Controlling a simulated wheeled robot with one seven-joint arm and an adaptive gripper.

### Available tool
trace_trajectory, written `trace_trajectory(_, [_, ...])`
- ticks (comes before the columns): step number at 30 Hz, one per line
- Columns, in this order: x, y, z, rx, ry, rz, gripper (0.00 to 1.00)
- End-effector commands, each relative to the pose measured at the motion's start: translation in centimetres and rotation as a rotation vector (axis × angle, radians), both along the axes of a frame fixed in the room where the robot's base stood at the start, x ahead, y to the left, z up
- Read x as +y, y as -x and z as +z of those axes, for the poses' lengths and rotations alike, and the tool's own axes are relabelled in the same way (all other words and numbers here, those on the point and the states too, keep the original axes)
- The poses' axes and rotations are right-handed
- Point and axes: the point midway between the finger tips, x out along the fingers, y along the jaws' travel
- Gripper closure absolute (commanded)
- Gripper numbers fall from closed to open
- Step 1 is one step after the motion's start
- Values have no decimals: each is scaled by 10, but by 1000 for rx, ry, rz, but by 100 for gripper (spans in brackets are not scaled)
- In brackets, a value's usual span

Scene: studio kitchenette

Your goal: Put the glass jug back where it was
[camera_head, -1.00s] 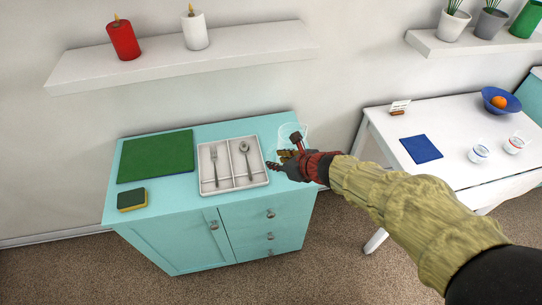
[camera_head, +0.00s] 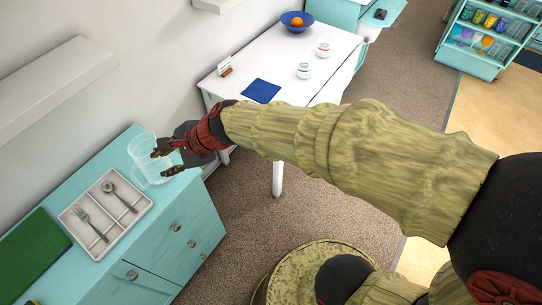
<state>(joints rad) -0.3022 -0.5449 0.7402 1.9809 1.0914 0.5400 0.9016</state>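The clear glass jug (camera_head: 139,160) is at the right end of the turquoise counter (camera_head: 108,165), beside the cutlery tray. It appears upright; its see-through outline is faint, and I cannot tell whether its base touches the counter. My gripper (camera_head: 161,161) comes in from the right, at the jug's right side. Its two dark fingers stand apart with a visible gap. They overlap the jug's side in the picture, and I cannot make out contact with a handle.
A white cutlery tray (camera_head: 75,211) with a fork and a spoon lies left of the jug. A green board (camera_head: 30,258) lies farther left. A white table (camera_head: 290,52) at the right holds a blue napkin (camera_head: 261,91), two small cups and a blue bowl (camera_head: 291,23). A shelf (camera_head: 50,88) hangs above the counter.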

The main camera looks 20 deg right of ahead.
Motion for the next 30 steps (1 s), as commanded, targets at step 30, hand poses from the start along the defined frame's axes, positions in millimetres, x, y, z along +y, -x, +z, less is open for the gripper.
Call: trace_trajectory(30, [-261,161,68,-493,1205,1125,71])
